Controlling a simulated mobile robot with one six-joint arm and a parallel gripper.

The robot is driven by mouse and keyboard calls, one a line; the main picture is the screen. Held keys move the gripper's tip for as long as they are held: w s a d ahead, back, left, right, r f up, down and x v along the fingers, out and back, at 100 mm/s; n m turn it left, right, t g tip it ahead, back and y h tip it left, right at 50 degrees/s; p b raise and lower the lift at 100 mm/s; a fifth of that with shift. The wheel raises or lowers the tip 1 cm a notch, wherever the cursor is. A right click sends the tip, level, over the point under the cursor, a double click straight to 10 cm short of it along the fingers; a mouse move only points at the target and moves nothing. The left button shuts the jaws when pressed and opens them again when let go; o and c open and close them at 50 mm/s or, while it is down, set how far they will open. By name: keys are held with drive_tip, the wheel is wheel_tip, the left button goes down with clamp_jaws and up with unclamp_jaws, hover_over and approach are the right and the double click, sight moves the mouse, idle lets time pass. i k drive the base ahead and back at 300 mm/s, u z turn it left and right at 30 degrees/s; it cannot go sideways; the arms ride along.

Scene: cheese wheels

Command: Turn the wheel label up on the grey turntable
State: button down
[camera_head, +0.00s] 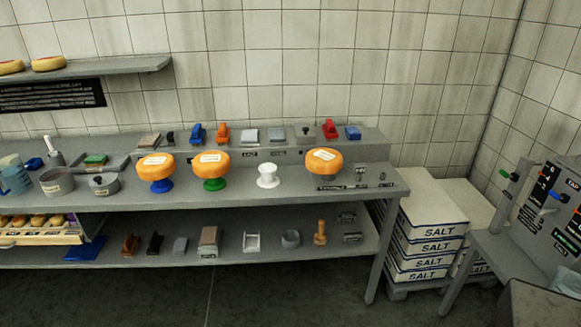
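An orange cheese wheel (324,168) sits at the right of the bench top, with a pale label on its upper face. Its support is mostly hidden beneath it and looks grey, so I cannot be sure that it is the grey turntable. Two more orange wheels with pale labels on top rest on a blue stand (162,186) and a green stand (215,184). A white stand (268,177) between the green stand and the right wheel is empty. My gripper is not in view.
The grey bench (250,197) has a raised back ledge with several small tools and blocks. Pots and a tray stand at its left. A lower shelf (195,252) holds more tools. Stacked SALT boxes (430,247) stand right of the bench, near a grey control panel (545,210).

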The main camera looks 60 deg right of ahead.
sight(320, 161)
drive_tip(key=u, duration=4.85)
drive_tip(key=i, duration=0.15)
drive_tip(key=z, duration=2.75)
drive_tip(key=k, duration=1.65)
drive_tip(key=z, duration=0.95)
